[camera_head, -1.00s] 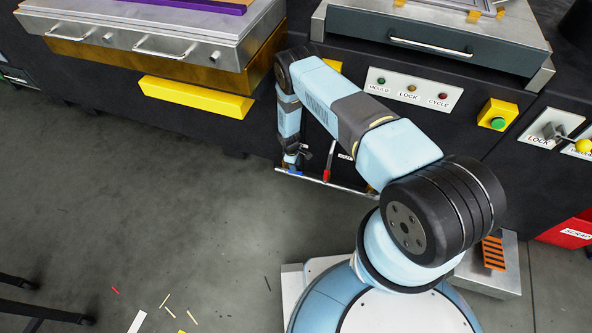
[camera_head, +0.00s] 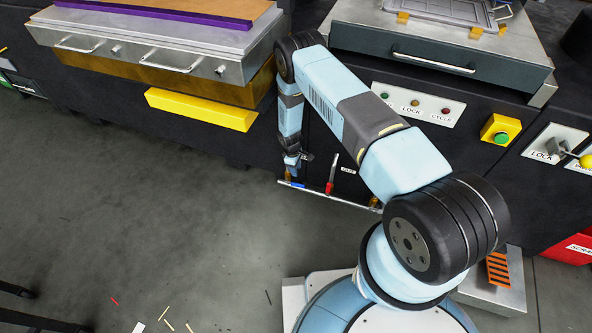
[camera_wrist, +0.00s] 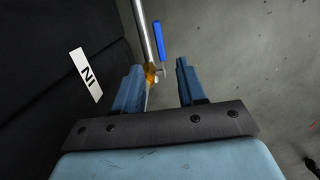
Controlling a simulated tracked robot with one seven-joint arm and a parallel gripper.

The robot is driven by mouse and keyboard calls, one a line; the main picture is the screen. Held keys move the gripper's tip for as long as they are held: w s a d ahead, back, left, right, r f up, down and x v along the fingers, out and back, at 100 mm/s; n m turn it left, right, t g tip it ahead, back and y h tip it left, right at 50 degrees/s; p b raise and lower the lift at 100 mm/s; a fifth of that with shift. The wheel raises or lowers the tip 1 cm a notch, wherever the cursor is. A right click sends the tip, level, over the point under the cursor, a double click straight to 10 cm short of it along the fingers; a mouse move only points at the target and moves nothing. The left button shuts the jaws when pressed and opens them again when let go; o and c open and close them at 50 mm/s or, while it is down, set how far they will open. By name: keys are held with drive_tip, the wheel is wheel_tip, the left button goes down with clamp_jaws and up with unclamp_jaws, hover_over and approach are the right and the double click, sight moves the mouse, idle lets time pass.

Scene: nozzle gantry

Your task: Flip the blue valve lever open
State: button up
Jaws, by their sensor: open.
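The blue valve lever (camera_wrist: 158,41) lies alongside a metal pipe (camera_wrist: 142,28) in the wrist view, just beyond my fingertips. Its near end is by a brass valve body (camera_wrist: 151,74). My gripper (camera_wrist: 158,78) is open, one finger on each side of the valve body as seen there. Nothing is held between the fingers. I cannot tell whether a finger touches the valve. In the head view my gripper (camera_head: 292,165) hangs just above the pipe's left end, and the blue lever (camera_head: 297,185) shows as a small strip below it.
A red lever (camera_head: 331,180) stands upright on the same pipe, right of my gripper. The dark machine front, with an "IN" label (camera_wrist: 86,74), is close on the left in the wrist view. A yellow block (camera_head: 201,109) juts out at upper left. Open floor lies in front.

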sight(300, 185)
drive_tip(key=shift+t+y, duration=0.3)
drive_tip(key=shift+y, duration=0.3)
drive_tip(key=f, duration=0.4)
drive_tip(key=d+f, duration=0.1)
drive_tip(key=f, duration=0.2)
drive_tip(key=d+f, duration=0.1)
drive_tip(key=f, duration=0.3)
drive_tip(key=shift+s+d+f, duration=0.1)
drive_tip(key=shift+s+f, duration=0.2)
drive_tip(key=shift+s, duration=0.05)
drive_tip(key=shift+c, duration=0.3)
clamp_jaws()
